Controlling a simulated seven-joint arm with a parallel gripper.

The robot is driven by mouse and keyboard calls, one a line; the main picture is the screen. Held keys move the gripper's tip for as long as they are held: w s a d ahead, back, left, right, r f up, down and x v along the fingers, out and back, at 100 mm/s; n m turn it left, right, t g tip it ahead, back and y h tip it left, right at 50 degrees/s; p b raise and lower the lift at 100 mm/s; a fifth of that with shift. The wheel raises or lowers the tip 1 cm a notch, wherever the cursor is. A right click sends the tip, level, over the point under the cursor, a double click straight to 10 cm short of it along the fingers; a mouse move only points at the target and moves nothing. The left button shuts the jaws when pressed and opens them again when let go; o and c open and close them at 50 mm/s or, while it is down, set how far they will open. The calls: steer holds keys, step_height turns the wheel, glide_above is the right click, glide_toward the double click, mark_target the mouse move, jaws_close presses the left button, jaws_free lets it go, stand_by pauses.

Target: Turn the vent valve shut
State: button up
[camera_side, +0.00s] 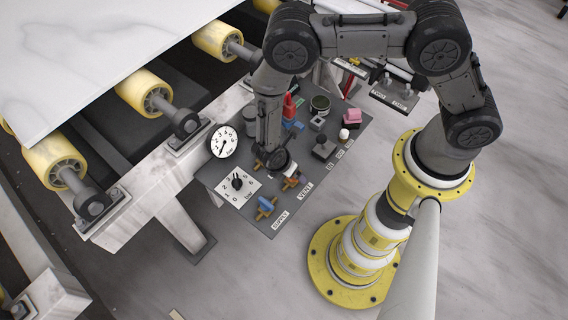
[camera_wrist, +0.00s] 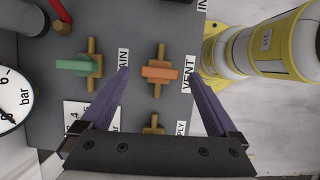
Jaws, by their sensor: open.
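The vent valve (camera_wrist: 160,72) has an orange handle lying across a brass pipe, beside the VENT label (camera_wrist: 188,75) in the wrist view. My gripper (camera_wrist: 157,70) is open, its two purple fingers spread to the left and right of this handle. A gap shows on both sides, and the fingers do not appear to touch it. Their height above the panel is hard to tell. In the side view my wrist hides most of the valve, and the VENT label (camera_side: 305,190) shows beside it.
A green-handled valve (camera_wrist: 77,65) stands left of the left finger. The supply valve (camera_side: 265,204), with a blue handle, is close in front. The panel (camera_side: 234,167) also carries a gauge (camera_side: 223,141), a dial (camera_side: 237,183) and several knobs. Rollers (camera_side: 146,92) stand beyond it.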

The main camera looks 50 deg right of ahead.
steer(key=v, duration=1.2)
steer(key=shift+a+r, duration=0.1)
steer(key=shift+r, duration=0.05)
